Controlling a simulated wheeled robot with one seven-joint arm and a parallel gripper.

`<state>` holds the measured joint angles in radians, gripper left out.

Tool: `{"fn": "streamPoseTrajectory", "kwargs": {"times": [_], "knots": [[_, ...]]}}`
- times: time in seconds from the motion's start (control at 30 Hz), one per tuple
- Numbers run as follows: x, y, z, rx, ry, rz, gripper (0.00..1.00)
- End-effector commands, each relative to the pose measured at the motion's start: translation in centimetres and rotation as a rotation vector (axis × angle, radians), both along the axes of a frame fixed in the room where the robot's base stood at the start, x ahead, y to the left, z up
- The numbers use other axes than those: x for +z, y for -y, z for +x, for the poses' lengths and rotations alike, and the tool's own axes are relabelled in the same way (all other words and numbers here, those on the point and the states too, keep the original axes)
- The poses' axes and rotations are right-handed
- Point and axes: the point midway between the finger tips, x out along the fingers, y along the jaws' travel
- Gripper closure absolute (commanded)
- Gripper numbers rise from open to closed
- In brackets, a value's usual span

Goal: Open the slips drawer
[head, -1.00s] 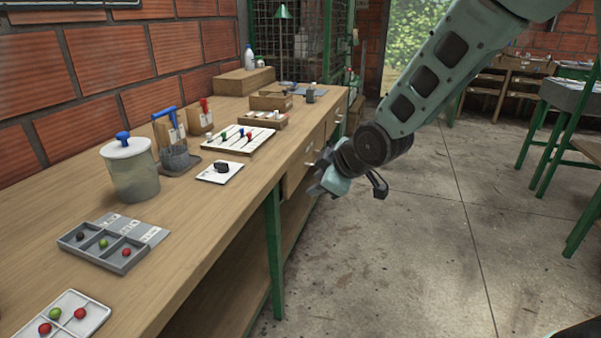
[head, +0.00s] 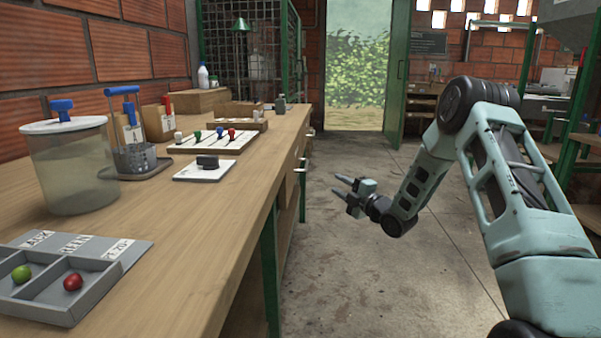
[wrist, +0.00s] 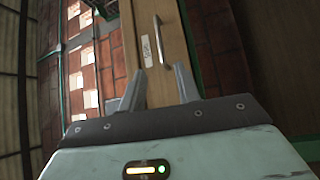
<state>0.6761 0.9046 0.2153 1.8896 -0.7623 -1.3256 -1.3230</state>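My gripper (head: 338,184) is open and empty in the head view, in the air to the right of the wooden bench, apart from it. In the wrist view its two fingers (wrist: 158,70) are spread, with nothing between them. Beyond them is a wooden drawer front with a pale bar handle (wrist: 162,42) and a small white label (wrist: 146,50), too blurred to read. In the head view the bench's drawer side is seen almost edge-on, with a nearer handle (head: 300,170) and a farther handle (head: 311,132). No drawer visibly sticks out.
The bench top (head: 215,205) carries a lidded jar (head: 70,165), a sorting tray (head: 45,302), a card with a dark object (head: 208,162) and a board with coloured knobs (head: 215,142). A green bench leg (head: 270,265) stands nearby. The concrete floor (head: 375,290) right of the bench is clear.

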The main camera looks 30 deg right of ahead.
Motion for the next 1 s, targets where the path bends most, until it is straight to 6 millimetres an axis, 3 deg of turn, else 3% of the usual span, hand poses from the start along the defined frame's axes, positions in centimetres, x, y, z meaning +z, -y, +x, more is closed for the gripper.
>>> {"fn": "streamPoseTrajectory", "kwargs": {"times": [0.7,1.0], "knots": [[1.7,-2.7,13.6,0.001,-0.001,0.004,0.68],[2.1,-3.1,16.0,0.001,-0.003,0.004,0.68]]}}
